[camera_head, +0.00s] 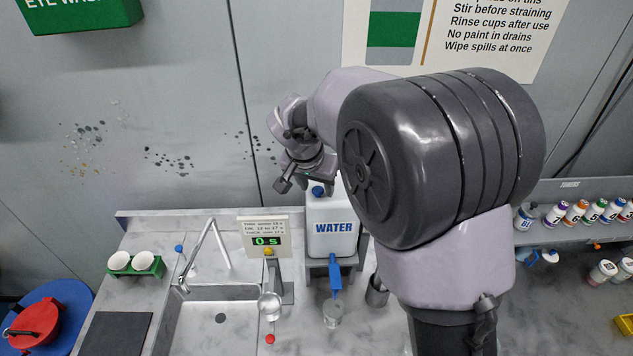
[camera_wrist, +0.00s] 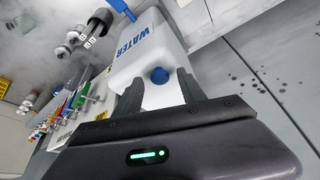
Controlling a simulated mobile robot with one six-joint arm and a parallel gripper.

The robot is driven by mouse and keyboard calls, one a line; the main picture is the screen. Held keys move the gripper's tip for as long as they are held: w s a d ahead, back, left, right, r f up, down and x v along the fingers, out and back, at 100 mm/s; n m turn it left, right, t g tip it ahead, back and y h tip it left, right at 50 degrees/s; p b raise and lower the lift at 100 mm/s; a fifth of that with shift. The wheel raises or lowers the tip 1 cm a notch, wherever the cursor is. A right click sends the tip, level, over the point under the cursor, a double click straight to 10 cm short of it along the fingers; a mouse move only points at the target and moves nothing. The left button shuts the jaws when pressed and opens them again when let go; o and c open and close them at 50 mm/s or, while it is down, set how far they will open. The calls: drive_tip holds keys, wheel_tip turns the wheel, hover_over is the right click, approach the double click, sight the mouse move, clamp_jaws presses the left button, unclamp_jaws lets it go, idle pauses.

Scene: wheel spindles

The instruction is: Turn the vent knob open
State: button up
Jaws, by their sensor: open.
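The fingers are spread with a gap on each side of the knob. In the head view my gripper (camera_head: 296,184) is just up and left of the knob. I cannot tell the exact height gap to the knob.
A blue tap (camera_head: 335,273) sits on the container's front, above a clear cup (camera_head: 333,313). A timer sign (camera_head: 265,240) reading 0 s and a sink (camera_head: 213,330) with a faucet are to the left. Toner bottles (camera_head: 575,212) line a shelf at right.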

drive_tip(key=shift+w+f, duration=0.15)
clamp_jaws()
drive_tip(key=shift+d+n, duration=0.1)
drive_tip(key=shift+n, duration=0.2)
drive_tip(key=n+y, duration=0.1)
drive_tip(key=n, duration=0.3)
drive_tip(key=shift+d+y, duration=0.2)
drive_tip(key=shift+y, duration=0.2)
drive_tip(key=n+y, duration=0.1)
drive_tip(key=n, duration=0.3)
drive_tip(key=shift+d+n+y+b, duration=0.15)
drive_tip(key=shift+n+y+b, duration=0.15)
drive_tip(key=shift+y+b, duration=0.1)
drive_tip(key=n, duration=0.2)
drive_tip(key=n+g+y+b, duration=0.1)
drive_tip(key=n, duration=0.1)
drive_tip(key=shift+w+d+y, duration=0.1)
drive_tip(key=shift+y, duration=0.2)
drive_tip(key=n+g, duration=0.1)
drive_tip(key=n, duration=0.3)
drive_tip(key=shift+w+d+y, duration=0.1)
drive_tip(key=shift+y, duration=0.3)
drive_tip(key=shift+n+g, duration=0.3)
drive_tip(key=shift+n, duration=0.2)
